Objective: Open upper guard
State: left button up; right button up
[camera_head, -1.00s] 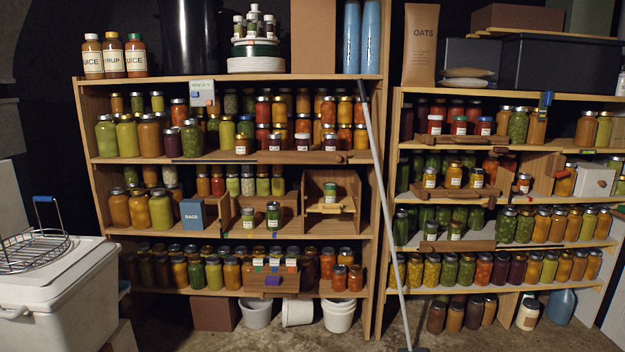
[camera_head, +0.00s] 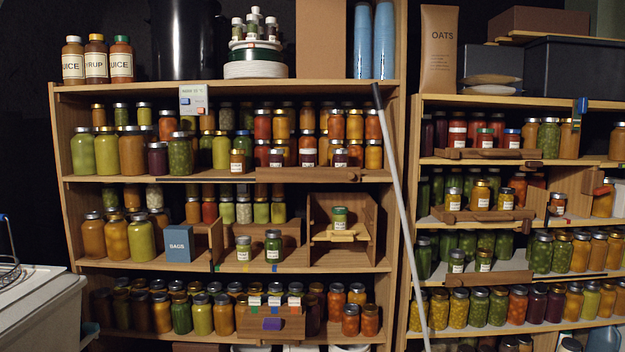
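A wooden guard bar (camera_head: 305,174) lies along the front edge of the upper jar shelf in the left rack, in front of several small labelled jars (camera_head: 276,158). A dark strip (camera_head: 205,180) continues along the edge to its left. On the right rack, another wooden bar (camera_head: 487,154) runs along the top jar shelf, with a red-brown piece at its right end. Lower bars on that rack are at the second shelf (camera_head: 482,215) and third shelf (camera_head: 490,279). I cannot tell which bar is the named guard. Neither of my grippers is in view.
A pale pole (camera_head: 403,210) leans between the racks. A white cooler (camera_head: 40,305) with a wire basket stands at the lower left. A wooden box (camera_head: 369,229) holds a green jar on the left rack's middle shelf.

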aim_at(264, 174)
jog(key=i+l, duration=0.6)
jog(key=i, duration=0.25)
jog(key=i+l, duration=0.25)
jog(key=i, duration=0.25)
